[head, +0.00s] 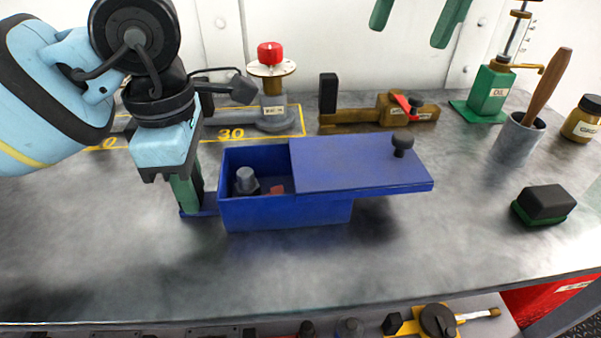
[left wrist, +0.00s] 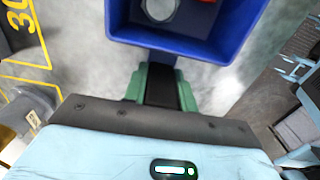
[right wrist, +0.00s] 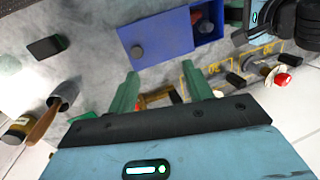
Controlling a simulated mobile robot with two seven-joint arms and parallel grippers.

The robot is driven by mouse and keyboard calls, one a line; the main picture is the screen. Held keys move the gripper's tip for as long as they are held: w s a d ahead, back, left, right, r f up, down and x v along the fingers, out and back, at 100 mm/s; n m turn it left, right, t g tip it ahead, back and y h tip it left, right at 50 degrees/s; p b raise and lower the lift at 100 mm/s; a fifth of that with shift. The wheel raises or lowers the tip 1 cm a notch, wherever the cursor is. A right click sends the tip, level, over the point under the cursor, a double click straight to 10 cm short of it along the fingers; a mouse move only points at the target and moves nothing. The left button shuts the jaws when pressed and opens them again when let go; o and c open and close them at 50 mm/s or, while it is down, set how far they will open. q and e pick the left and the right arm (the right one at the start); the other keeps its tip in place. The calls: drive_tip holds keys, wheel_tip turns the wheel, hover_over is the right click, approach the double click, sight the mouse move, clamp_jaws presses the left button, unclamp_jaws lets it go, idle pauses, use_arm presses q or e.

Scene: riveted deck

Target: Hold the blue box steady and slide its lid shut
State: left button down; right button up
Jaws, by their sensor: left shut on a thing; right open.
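The blue box (head: 285,212) stands on the metal bench, its left part open, with a grey bolt (head: 245,181) and a red piece (head: 277,189) inside. Its blue lid (head: 350,165) covers the right part and sticks out past the right end; a black knob (head: 402,144) stands near the lid's right end. My left gripper (head: 192,207) is shut on the tab at the box's left end; the wrist view shows its fingers (left wrist: 163,88) against the box wall (left wrist: 185,45). My right gripper (head: 415,25) is open and empty above the back of the bench, apart from the lid (right wrist: 162,38).
A valve with a red knob (head: 270,54) and a brass tool (head: 365,114) lie behind the box. A green oil can (head: 490,92), a cup with a brush (head: 518,140) and a black-and-green block (head: 545,203) are at right. The bench front is clear.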

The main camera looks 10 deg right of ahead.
sight(403, 135)
drive_tip(key=shift+d+f+n+h, duration=0.1)
drive_tip(key=shift+d+f+h, duration=0.3)
drive_tip(key=shift+f, duration=1.75)
drive_tip(key=shift+d+f+n+h, duration=0.15)
drive_tip(key=shift+f+h, duration=0.3)
drive_tip(key=shift+f, duration=1.75)
drive_tip(key=shift+d+f+n+h, duration=0.1)
drive_tip(key=shift+d+f+h, duration=0.3)
drive_tip(key=shift+f, duration=1.75)
drive_tip(key=c, duration=1.1)
drive_tip(key=shift+o, duration=0.2)
drive_tip(key=shift+a, duration=0.15)
drive_tip(key=shift+s+a, duration=0.1)
drive_tip(key=shift+a, duration=4.2)
drive_tip(key=o, duration=1)
drive_tip(key=shift+o, duration=0.2)
drive_tip(key=shift+r, duration=0.15)
